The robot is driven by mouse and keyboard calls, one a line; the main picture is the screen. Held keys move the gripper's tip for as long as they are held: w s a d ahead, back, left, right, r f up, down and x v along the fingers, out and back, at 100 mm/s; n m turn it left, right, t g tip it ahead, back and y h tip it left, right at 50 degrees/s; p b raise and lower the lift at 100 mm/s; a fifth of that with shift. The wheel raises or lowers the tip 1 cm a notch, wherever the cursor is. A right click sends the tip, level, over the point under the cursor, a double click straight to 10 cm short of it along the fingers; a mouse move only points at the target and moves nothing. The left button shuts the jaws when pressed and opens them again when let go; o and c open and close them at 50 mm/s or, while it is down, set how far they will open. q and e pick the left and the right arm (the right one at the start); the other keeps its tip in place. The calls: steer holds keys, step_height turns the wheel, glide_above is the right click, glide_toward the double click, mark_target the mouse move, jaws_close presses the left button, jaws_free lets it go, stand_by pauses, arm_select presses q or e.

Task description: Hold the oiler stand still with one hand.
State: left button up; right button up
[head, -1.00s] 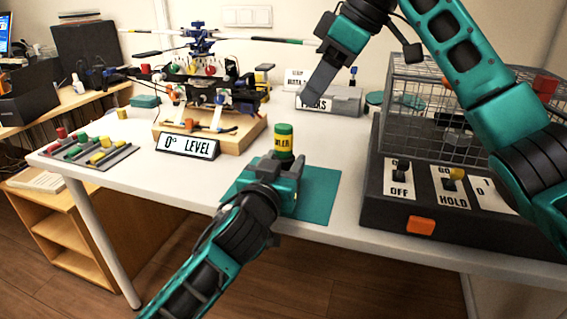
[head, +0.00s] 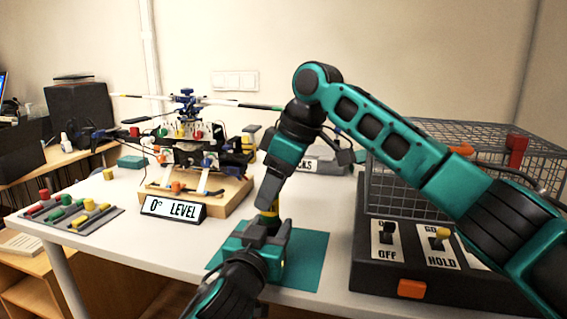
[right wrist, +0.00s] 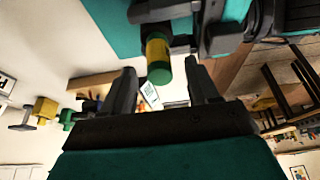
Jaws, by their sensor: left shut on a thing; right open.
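The oiler (head: 270,209), a yellow and green upright cylinder, is at the teal mat (head: 308,262); it also shows in the right wrist view (right wrist: 158,58). My left gripper (head: 264,236) is shut low around the oiler's base, on the oiler stand, which it hides almost wholly. My right gripper (head: 268,200) is open and comes down from above, its fingertips close to the oiler's top. In the right wrist view its fingers (right wrist: 163,75) are spread on either side of the oiler's green end. Contact cannot be told.
A model helicopter (head: 188,150) on a wooden base stands to the left, with a "0° LEVEL" sign (head: 173,207) before it. A tray of coloured pegs (head: 68,215) is at far left. A wire cage with a switch box (head: 410,287) stands on the right.

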steer(key=shift+x, duration=1.75)
steer(key=shift+c, duration=0.4)
steer(key=c, duration=1)
steer(key=shift+r, duration=1.65)
steer(key=shift+r, duration=1.9)
arm_select(q)
steer(key=o, duration=1.1)
steer(key=shift+o, duration=0.2)
